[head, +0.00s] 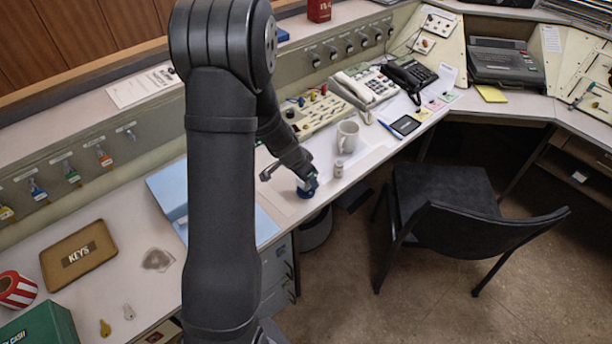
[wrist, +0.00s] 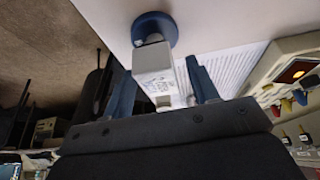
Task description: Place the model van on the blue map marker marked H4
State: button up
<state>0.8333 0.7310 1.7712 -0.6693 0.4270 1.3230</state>
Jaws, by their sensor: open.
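The white model van (wrist: 153,72) is a boxy body with small grey print, between the two blue fingers of my gripper (wrist: 160,84) in the wrist view. The fingers stand apart, one on each side, with a gap showing at the right finger. The van's far end overlaps a round blue marker (wrist: 155,24) on the desk; I cannot tell whether it rests fully on it. No H4 lettering is readable. In the head view my gripper (head: 305,181) is low over the desk, at the blue marker (head: 308,192), and mostly hides the van.
A white mug (head: 347,134) and a small pale cylinder (head: 339,168) stand just right of my gripper. Telephones (head: 408,75) and a switch panel (head: 320,112) lie behind. The desk's front edge is close, with a dark chair (head: 450,205) beyond it.

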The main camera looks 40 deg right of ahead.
jog(key=v, duration=1.2)
jog(key=shift+r, duration=0.1)
jog(key=x, duration=1.2)
jog(key=shift+f, duration=0.2)
jog(key=shift+r, duration=0.2)
